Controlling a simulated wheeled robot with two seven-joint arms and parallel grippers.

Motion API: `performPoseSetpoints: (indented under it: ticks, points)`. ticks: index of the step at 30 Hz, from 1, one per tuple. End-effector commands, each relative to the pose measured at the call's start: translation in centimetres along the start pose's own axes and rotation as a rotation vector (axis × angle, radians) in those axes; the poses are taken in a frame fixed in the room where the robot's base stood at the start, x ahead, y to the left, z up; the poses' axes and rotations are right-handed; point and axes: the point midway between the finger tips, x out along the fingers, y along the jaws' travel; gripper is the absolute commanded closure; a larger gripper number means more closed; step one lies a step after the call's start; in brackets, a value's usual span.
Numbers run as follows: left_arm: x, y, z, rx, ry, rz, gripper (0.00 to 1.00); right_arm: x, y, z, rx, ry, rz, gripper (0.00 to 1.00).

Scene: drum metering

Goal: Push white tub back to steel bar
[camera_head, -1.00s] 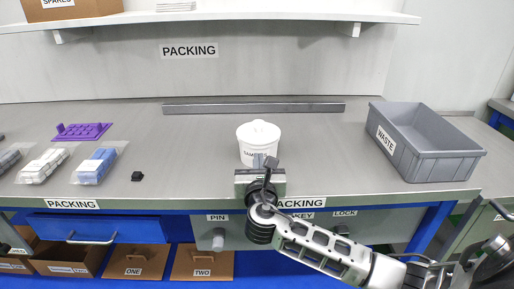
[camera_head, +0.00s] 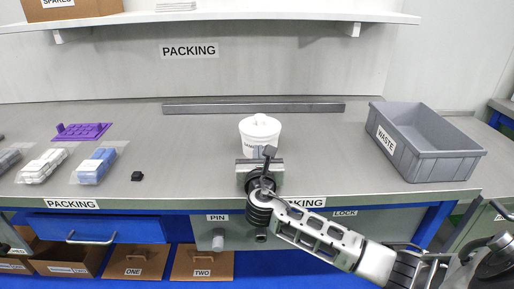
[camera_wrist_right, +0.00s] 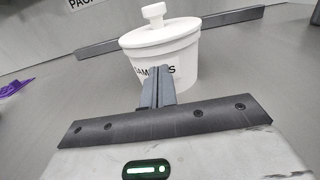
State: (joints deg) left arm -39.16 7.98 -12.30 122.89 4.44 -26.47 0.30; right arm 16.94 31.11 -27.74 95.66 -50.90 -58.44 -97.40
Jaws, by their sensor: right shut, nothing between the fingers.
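The white tub (camera_head: 260,128) stands upright on the grey bench, its knobbed lid on and a partly hidden label on its front. The steel bar (camera_head: 253,107) lies along the back of the bench, with bare bench between it and the tub. My right gripper (camera_head: 262,157) is shut and empty at the tub's near side. In the right wrist view the closed fingers (camera_wrist_right: 157,88) reach the front of the tub (camera_wrist_right: 165,60) over its label; whether they touch cannot be told. The bar (camera_wrist_right: 215,22) shows behind the tub there. My left gripper is not in view.
A grey waste bin (camera_head: 425,142) stands at the right of the bench. The bench around the tub is clear.

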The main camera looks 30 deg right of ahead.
Motion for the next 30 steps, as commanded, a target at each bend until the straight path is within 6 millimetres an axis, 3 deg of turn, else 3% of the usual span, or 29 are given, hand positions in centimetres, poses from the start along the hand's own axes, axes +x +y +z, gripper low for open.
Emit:
performPoseSetpoints:
  ticks: [8,30]
  points:
    - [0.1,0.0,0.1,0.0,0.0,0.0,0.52,0.4,0.0,-0.1,-0.001,0.001,-0.002,1.0]
    - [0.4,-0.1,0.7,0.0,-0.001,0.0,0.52,4.1,0.0,-0.1,-0.001,0.001,-0.001,1.0]
